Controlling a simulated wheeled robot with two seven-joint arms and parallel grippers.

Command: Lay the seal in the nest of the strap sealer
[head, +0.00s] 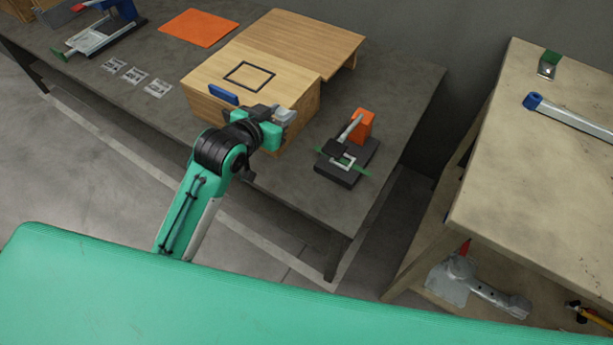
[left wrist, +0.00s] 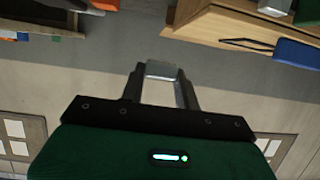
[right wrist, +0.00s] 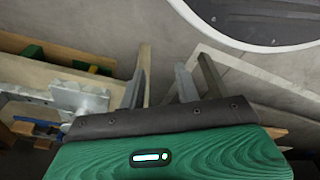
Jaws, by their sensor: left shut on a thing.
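My left gripper (head: 276,114) is shut on a small silver seal (left wrist: 161,69), held between its two fingertips in the left wrist view. In the head view this gripper overlaps the front right corner of the wooden box; its height above it is hard to tell. The strap sealer (head: 345,175) is to its right on the grey table. It has a dark base, an orange block, a lever and a pale square nest (head: 343,161), with a green strap across it. The seal is apart from the nest. My right gripper (right wrist: 162,75) is open and empty in the right wrist view.
The wooden box (head: 215,83) with a blue handle stands left of the sealer. Several small silver pieces (head: 134,75), an orange sheet (head: 199,28) and a blue-handled tool (head: 100,35) lie further left. A separate wooden bench (head: 530,180) stands at right, beyond a gap.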

